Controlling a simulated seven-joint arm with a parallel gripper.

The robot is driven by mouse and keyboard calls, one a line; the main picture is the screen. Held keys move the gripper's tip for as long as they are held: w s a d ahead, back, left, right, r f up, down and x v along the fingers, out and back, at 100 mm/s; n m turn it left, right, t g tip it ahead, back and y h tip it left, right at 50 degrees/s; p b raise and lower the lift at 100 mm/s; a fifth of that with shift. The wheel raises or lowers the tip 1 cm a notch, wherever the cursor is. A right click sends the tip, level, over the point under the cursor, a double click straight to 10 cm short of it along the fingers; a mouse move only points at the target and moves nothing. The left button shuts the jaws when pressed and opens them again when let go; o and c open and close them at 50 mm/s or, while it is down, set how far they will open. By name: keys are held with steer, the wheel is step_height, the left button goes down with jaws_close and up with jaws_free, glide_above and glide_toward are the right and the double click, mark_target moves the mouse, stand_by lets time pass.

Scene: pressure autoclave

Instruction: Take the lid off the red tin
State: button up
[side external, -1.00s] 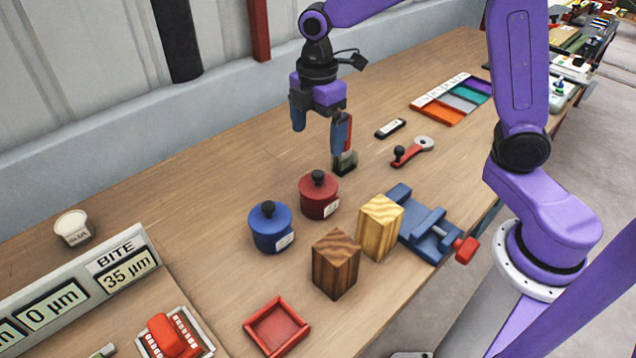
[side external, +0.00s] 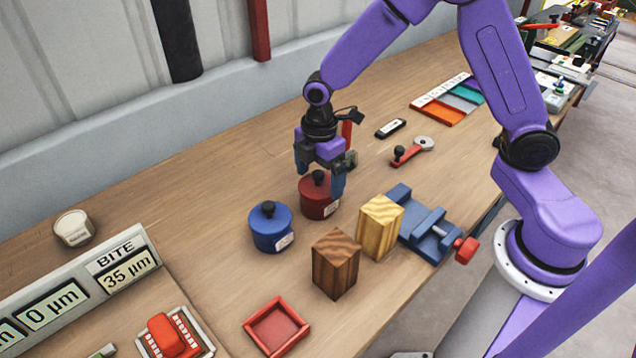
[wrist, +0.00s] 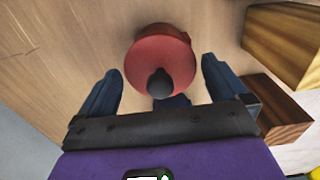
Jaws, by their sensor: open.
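The red tin (side external: 319,208) stands upright on the bench with its lid on. The lid has a dark round knob (side external: 318,177). In the wrist view the red lid (wrist: 160,60) fills the upper middle, with the black knob (wrist: 160,83) at its near part. My gripper (side external: 319,184) is open right above the tin, one finger on each side of the knob in the side view. In the wrist view the gripper's blue fingers (wrist: 160,88) are spread left and right, apart from the lid. Nothing is held.
A blue tin (side external: 270,232) stands just left of the red tin. A dark wooden block (side external: 336,268) and a light one (side external: 379,230) stand in front, beside a blue vise (side external: 428,237). A red tray (side external: 276,325) is at the front.

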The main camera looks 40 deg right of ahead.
mark_target(319, 172)
steer(key=c, duration=0.8)
steer(key=shift+r, duration=0.5)
step_height(319, 172, up, 2)
steer(key=shift+r, duration=0.25)
steer(key=s+d+r, duration=0.3)
steer(key=s+r, duration=0.6)
steer(key=s, duration=0.4)
steer(key=shift+s+d+r, duration=0.25)
steer(key=shift+d, duration=0.15)
